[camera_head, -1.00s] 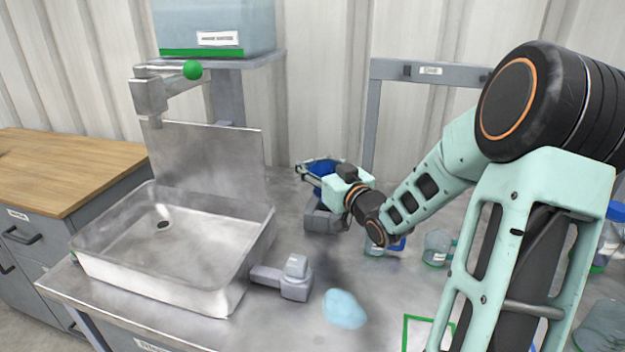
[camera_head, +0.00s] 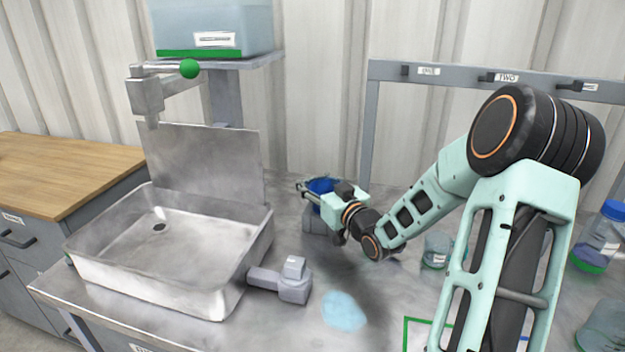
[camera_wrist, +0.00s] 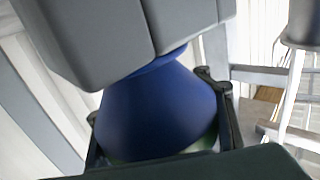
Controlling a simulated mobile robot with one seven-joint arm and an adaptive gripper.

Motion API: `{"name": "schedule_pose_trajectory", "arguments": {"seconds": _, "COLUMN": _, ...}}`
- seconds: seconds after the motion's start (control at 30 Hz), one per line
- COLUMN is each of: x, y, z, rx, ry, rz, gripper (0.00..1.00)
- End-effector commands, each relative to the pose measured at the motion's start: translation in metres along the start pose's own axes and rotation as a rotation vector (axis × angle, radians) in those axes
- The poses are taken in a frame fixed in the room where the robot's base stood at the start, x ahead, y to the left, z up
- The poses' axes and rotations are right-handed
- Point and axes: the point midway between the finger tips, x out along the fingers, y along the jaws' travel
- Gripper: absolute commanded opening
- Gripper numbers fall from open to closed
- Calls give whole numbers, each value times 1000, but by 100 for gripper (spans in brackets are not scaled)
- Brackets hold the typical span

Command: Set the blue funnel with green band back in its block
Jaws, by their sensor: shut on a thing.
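My gripper (camera_head: 315,192) is shut on the blue funnel (camera_head: 322,185), above the bench and to the right of the sink. In the wrist view the funnel (camera_wrist: 155,112) fills the middle between the two fingers, with a bit of its green band (camera_wrist: 135,153) at the lower edge. A grey block (camera_head: 313,222) stands right below the funnel. In the wrist view the block (camera_wrist: 120,35) covers the top, and the funnel's narrow end meets its edge there. The block hides the stem, so I cannot tell how deep it sits.
A metal sink (camera_head: 165,245) lies to the left. A grey fitting (camera_head: 285,280) juts from it over the bench. A pale blue patch (camera_head: 343,311) lies in front. A clear vessel (camera_head: 437,250) and a blue-capped bottle (camera_head: 600,238) stand to the right. A labelled rail (camera_head: 480,76) is behind.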

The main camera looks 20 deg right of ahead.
Motion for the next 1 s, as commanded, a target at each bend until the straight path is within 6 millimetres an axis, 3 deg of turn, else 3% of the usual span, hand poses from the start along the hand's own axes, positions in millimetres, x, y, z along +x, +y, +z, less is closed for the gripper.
{"name": "schedule_pose_trajectory", "arguments": {"seconds": 0.07, "x": 0, "y": 0, "z": 4, "rx": 0, "ry": 0, "rz": 0, "gripper": 11}}
{"name": "schedule_pose_trajectory", "arguments": {"seconds": 0.1, "x": 0, "y": 0, "z": 3, "rx": 0, "ry": 0, "rz": 0, "gripper": 38}}
{"name": "schedule_pose_trajectory", "arguments": {"seconds": 0.4, "x": 0, "y": 0, "z": 3, "rx": 0, "ry": 0, "rz": 0, "gripper": 70}}
{"name": "schedule_pose_trajectory", "arguments": {"seconds": 0.8, "x": 0, "y": 0, "z": 0, "rx": 2, "ry": 0, "rz": 1, "gripper": 70}}
{"name": "schedule_pose_trajectory", "arguments": {"seconds": 1.0, "x": -39, "y": -1, "z": 3, "rx": -1, "ry": -2, "rz": 1, "gripper": 70}}
